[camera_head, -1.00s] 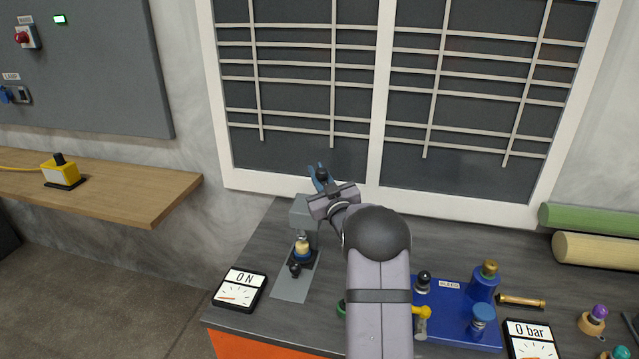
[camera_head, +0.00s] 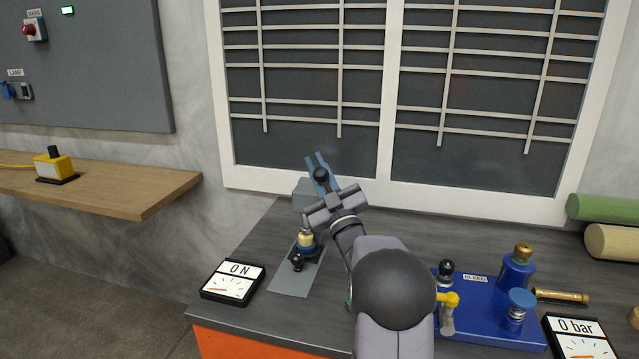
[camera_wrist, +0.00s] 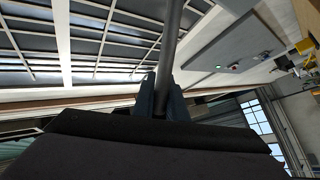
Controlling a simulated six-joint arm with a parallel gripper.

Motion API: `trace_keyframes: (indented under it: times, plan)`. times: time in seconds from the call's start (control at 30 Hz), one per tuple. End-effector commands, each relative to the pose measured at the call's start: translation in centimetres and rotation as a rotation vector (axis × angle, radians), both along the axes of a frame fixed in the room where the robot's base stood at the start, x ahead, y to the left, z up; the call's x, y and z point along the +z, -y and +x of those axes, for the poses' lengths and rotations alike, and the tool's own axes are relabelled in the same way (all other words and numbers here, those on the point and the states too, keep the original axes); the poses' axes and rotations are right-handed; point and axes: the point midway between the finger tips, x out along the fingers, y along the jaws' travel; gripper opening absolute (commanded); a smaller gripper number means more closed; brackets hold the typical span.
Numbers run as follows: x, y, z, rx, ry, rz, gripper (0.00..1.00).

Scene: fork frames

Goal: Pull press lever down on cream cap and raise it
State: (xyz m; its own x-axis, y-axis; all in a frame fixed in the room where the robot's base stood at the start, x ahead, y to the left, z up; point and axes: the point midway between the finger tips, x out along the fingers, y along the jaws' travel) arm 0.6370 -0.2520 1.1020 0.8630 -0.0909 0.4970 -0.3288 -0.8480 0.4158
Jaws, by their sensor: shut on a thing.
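The press (camera_head: 306,193) stands at the back left of the bench, its grey head partly behind my gripper. The cream cap (camera_head: 306,239) sits under the ram, on a blue part over a dark seat; whether the ram touches it I cannot tell. My gripper (camera_head: 318,165), with blue fingers, is above and just right of the press head, shut on the press lever at its black knob (camera_head: 321,174). In the wrist view a grey lever rod (camera_wrist: 173,40) runs up from between the fingertips (camera_wrist: 160,98). Much of the lever is hidden in the head view.
A gauge reading 0 N (camera_head: 233,282) lies left of the press. A blue fixture (camera_head: 485,308) with knobs and a yellow handle stands right of my arm, with a 0 bar gauge (camera_head: 582,345) beyond. The window wall (camera_head: 400,180) is close behind.

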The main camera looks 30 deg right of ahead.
Motion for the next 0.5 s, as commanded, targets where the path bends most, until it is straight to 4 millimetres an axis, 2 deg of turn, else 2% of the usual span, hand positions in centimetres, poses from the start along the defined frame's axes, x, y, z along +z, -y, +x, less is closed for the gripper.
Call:
trace_keyframes:
  times: [0.03, 0.5]
  plan:
    - [-0.8, -0.5, -0.3, 0.004, 0.029, -0.024, 0.00]
    - [-3.4, -2.3, -2.1, 0.005, 0.179, -0.176, 0.00]
